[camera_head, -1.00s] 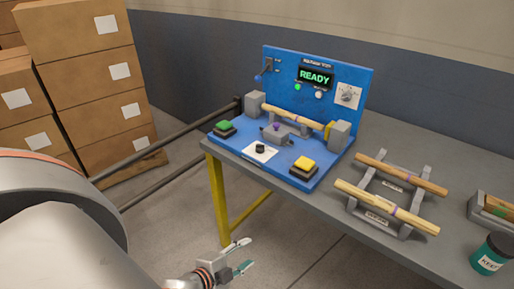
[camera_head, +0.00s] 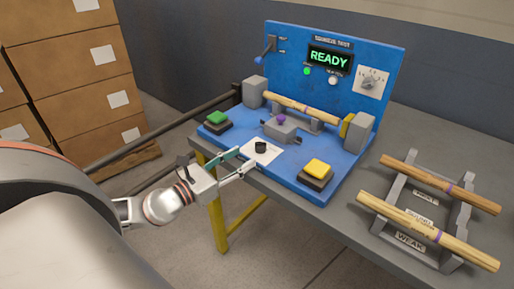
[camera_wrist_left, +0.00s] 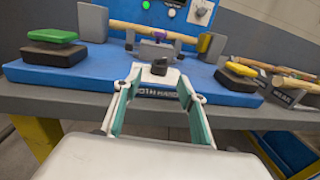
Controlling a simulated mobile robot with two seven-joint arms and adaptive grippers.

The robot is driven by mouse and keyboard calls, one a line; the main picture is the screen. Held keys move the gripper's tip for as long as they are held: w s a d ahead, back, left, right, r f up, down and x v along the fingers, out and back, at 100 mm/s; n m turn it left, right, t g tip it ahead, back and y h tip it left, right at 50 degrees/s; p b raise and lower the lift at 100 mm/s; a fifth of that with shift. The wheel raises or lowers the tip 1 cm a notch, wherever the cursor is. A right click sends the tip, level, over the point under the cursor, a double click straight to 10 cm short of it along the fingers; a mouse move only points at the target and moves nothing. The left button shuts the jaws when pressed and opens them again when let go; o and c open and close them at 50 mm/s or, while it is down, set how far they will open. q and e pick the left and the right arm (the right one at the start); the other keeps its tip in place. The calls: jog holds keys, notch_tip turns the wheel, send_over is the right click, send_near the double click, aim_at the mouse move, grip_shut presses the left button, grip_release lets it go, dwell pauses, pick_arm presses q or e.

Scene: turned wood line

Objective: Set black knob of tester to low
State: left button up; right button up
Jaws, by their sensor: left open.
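The blue tester (camera_head: 335,50) stands on the table with its screen reading READY. Its small black knob (camera_head: 261,147) sits on a white plate (camera_head: 252,155) at the front of the blue base, between the green and yellow buttons. My left gripper (camera_head: 244,160) is open and empty, just in front of the knob and apart from it. In the left wrist view the knob (camera_wrist_left: 160,68) shows just beyond the spread fingers. The knob's pointer and the marks on its plate are too small to read. My right gripper is not in view.
A green button (camera_head: 217,117) and a yellow button (camera_head: 318,167) flank the knob. A wooden spindle (camera_head: 300,107) lies across the tester behind a grey block with a purple top (camera_head: 281,120). A rack (camera_head: 462,215) with two spindles stands at the right. Cartons (camera_head: 85,60) are stacked at left.

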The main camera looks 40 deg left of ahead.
aim_at(256, 149)
pick_arm(q)
jog(key=shift+w+d+p, duration=0.1)
jog(key=shift+w+d, duration=0.1)
jog(key=shift+w, duration=0.95)
jog(key=shift+w+d+p, duration=0.1)
jog(key=shift+w+d, duration=0.15)
jog(key=shift+w, duration=0.9)
jog(key=shift+w+d+p, duration=0.1)
jog(key=shift+w+d, duration=0.1)
jog(key=shift+w, duration=0.95)
jog(key=c, duration=1.1)
